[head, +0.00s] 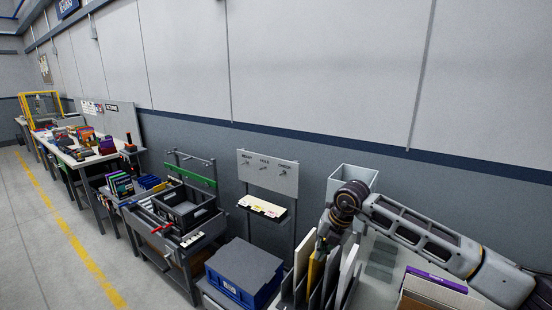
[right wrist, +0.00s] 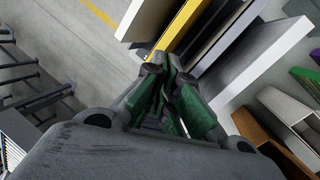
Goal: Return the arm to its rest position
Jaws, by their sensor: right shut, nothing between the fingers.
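My right arm (head: 425,238) comes in from the right edge of the head view and reaches over a rack of upright panels. My right gripper (head: 321,248) points down beside the panels, close to a yellow panel (head: 315,271). In the right wrist view the gripper (right wrist: 170,72) shows its green-grey fingers together, with nothing held. The yellow panel (right wrist: 182,28) and a white panel (right wrist: 245,58) lie just past the fingertips; I cannot tell whether they touch. My left gripper is not in view.
A blue crate (head: 245,275) stands left of the panels. A pale open bin (head: 352,175) is behind my wrist. Box files (head: 436,290) sit under my forearm. Workbenches (head: 75,160) line the wall; the floor (head: 40,240) at left is clear.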

